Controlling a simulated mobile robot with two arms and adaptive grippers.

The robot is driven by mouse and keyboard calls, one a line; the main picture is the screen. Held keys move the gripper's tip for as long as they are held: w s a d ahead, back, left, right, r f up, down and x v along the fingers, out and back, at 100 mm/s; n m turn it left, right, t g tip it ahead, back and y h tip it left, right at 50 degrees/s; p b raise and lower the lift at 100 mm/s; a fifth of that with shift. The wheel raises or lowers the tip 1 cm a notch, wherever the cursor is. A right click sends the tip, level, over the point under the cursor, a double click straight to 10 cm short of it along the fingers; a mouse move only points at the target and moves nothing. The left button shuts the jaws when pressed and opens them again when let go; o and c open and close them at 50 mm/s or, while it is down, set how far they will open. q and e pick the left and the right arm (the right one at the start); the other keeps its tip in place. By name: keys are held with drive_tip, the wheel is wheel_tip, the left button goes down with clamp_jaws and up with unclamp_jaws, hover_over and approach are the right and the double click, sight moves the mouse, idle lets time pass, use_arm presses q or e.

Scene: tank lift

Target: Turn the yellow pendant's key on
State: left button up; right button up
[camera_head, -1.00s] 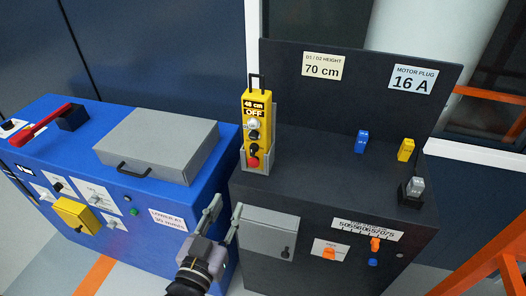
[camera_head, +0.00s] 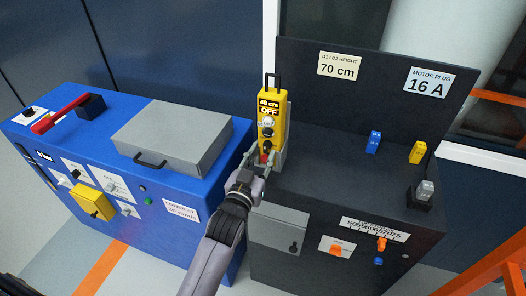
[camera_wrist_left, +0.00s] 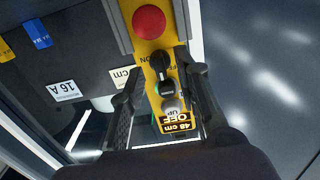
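The yellow pendant (camera_head: 271,112) stands upright in a grey holder on the dark cabinet. Its display reads "48 cm" and "OFF". In the left wrist view the pendant (camera_wrist_left: 154,46) appears upside down, with the dark key switch (camera_wrist_left: 160,62) between my open fingers (camera_wrist_left: 158,72). I cannot tell whether they touch it. My right gripper is not in view.
The dark cabinet (camera_head: 330,185) carries a blue plug (camera_head: 373,142), a yellow plug (camera_head: 417,152) and a grey plug (camera_head: 424,192) at right. A blue cabinet (camera_head: 200,215) with a grey lidded box (camera_head: 172,137) stands left. An orange rail (camera_head: 490,270) crosses the lower right corner.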

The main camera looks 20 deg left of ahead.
use_arm(q)
drive_tip(key=shift+w, duration=0.65)
drive_tip(key=shift+c, duration=0.5)
clamp_jaws()
